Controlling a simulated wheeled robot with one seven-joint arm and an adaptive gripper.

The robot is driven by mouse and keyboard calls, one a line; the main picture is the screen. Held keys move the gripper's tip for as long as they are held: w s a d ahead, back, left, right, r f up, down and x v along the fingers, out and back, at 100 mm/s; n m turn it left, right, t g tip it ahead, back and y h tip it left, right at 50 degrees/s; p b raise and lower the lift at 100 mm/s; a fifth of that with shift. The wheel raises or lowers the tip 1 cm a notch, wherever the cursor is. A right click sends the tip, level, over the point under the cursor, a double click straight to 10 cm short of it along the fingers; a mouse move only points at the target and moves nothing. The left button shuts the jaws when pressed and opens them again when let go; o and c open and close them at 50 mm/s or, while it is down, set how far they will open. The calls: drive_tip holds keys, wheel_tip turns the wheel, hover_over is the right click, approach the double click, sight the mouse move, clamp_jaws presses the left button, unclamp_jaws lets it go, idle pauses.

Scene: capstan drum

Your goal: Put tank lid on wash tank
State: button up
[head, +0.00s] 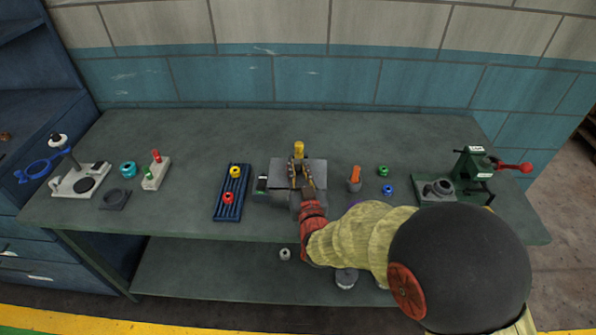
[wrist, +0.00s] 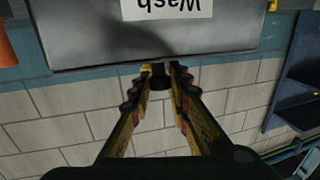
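The wash tank (head: 282,192) is a grey metal box near the middle of the bench. In the wrist view its grey face (wrist: 80,38) fills the top, with a white "Wash" label upside down. My gripper (head: 301,172) is over the tank's top in the head view. In the wrist view my gripper (wrist: 161,76) has its two fingertips apart at the tank's edge. A small dark shape shows between them; I cannot tell whether it is a handle held by the fingers. I cannot make out the tank lid as a separate piece.
A yellow cylinder (head: 298,149) shows behind the tank. A blue rack (head: 232,197) with red and yellow pieces is left of it. An orange-topped piece (head: 355,178) and a green press (head: 470,172) are to the right. The bench's back strip is clear.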

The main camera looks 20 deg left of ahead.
drive_tip(key=o, duration=0.5)
drive_tip(key=shift+s+d+f, duration=0.1)
drive_tip(key=shift+d+f, duration=0.05)
drive_tip(key=shift+f, duration=0.35)
drive_tip(key=shift+s+d+f, duration=0.1)
drive_tip(key=shift+f, duration=0.35)
drive_tip(key=shift+c, duration=0.2)
drive_tip(key=shift+s, duration=0.1)
drive_tip(key=r+p+v, duration=0.1)
drive_tip(key=p+v, duration=0.1)
drive_tip(key=v, duration=0.9)
drive_tip(key=shift+r, duration=0.2)
